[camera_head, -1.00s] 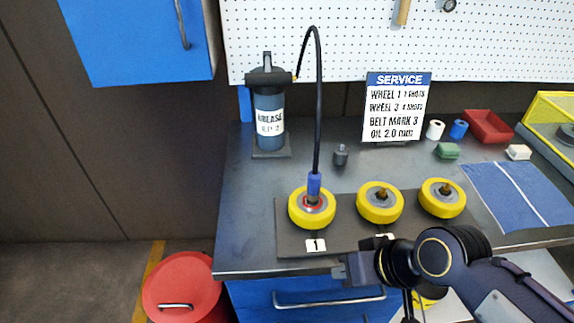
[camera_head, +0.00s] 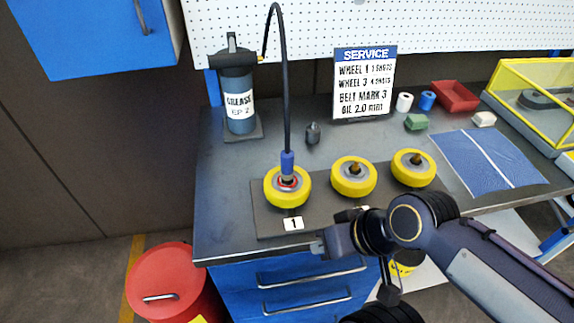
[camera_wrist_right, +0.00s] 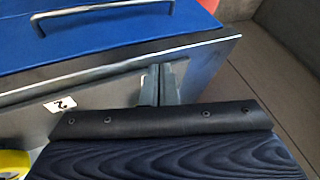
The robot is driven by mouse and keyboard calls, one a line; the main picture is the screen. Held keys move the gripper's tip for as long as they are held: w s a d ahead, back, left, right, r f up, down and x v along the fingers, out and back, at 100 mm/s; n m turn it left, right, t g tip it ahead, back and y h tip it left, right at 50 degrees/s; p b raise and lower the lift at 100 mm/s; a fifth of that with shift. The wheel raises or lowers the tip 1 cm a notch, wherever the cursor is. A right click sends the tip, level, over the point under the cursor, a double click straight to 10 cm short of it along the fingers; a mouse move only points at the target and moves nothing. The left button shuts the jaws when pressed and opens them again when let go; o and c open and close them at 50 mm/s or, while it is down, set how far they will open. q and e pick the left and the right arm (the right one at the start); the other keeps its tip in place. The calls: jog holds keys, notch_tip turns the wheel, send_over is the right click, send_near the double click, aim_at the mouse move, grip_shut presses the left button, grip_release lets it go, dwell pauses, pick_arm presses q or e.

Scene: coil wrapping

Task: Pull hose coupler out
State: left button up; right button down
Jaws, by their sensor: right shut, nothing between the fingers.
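The hose coupler (camera_head: 287,163) is a blue sleeve at the lower end of the black hose (camera_head: 285,95). It stands upright on the hub of the yellow wheel marked 1 (camera_head: 272,195). The hose arches up from the grease canister (camera_head: 238,98). My right gripper (camera_head: 318,247) is shut and empty at the bench's front edge, below and right of wheel 1, apart from the coupler. In the right wrist view its closed fingers (camera_wrist_right: 160,80) are near the bench edge; the coupler is out of that view. My left gripper is not in view.
Two more yellow wheels (camera_head: 353,176) (camera_head: 413,168) stand on the dark plate (camera_head: 262,219). A small dark fitting (camera_head: 313,133) and the service sign (camera_head: 363,85) stand behind. A red bin (camera_head: 171,275) is on the floor left of the bench. Bare bench top (camera_head: 225,190) lies left of the plate.

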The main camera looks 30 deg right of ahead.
aim_at(287, 164)
jog(key=c, duration=2.2)
grip_release()
